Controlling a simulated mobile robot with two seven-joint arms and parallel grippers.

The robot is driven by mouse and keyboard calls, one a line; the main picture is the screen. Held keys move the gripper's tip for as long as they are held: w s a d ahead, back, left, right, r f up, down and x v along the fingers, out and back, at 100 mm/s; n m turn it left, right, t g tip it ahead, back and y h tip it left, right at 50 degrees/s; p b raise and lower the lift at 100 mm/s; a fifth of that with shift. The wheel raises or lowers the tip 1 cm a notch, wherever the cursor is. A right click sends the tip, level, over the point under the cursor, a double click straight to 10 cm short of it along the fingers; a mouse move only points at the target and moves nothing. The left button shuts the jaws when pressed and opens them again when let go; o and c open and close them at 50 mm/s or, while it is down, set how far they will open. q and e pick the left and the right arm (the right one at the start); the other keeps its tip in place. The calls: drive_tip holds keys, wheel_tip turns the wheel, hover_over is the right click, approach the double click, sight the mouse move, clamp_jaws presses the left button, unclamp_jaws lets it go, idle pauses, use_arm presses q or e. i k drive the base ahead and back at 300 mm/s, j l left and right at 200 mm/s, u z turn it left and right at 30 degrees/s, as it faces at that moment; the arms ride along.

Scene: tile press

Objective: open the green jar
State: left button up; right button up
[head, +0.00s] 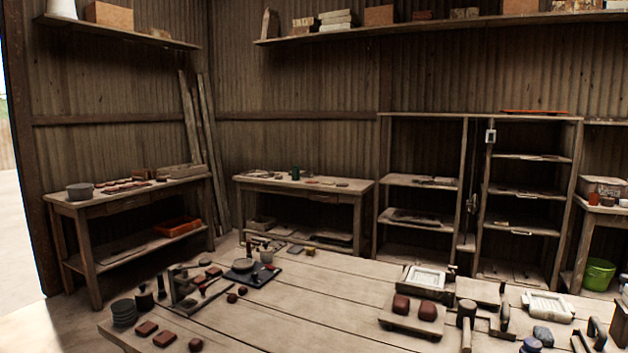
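A small dark green upright object (295,173), which looks like the green jar, stands on the wooden table at the back middle (340,186). It is too small and far off to tell whether it has a lid on. Neither of my grippers shows in the head view.
A large plank table (300,305) fills the foreground, with tools, red-brown clay pieces (428,310), a mallet (466,322) and white-lined frames (425,279). Its middle is clear. A side table (90,203) stands left, open shelves (420,182) at the back right, a green bucket (598,274) far right.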

sight(296, 171)
drive_tip(key=i+j+u, duration=0.55)
drive_tip(key=j+u, duration=0.15)
drive_tip(key=j, duration=0.15)
drive_tip(key=i+j+u, duration=0.25)
drive_tip(key=u, duration=0.2)
drive_tip(key=i+j+u, duration=0.25)
drive_tip(key=u, duration=0.2)
drive_tip(key=i+j+u, duration=0.15)
drive_tip(key=i+u, duration=0.15)
drive_tip(key=i, duration=0.25)
drive_tip(key=i+u, duration=0.25)
drive_tip(key=i, duration=0.25)
drive_tip(key=i+z, duration=0.15)
drive_tip(key=i, duration=0.45)
drive_tip(key=i+j+z, duration=0.15)
drive_tip(key=i, duration=0.4)
drive_tip(key=i+z, duration=0.9)
drive_tip(key=i+l+z, duration=0.1)
drive_tip(key=i+z, duration=0.25)
drive_tip(key=z, duration=0.15)
drive_tip(key=i+z, duration=0.35)
drive_tip(key=z, duration=0.15)
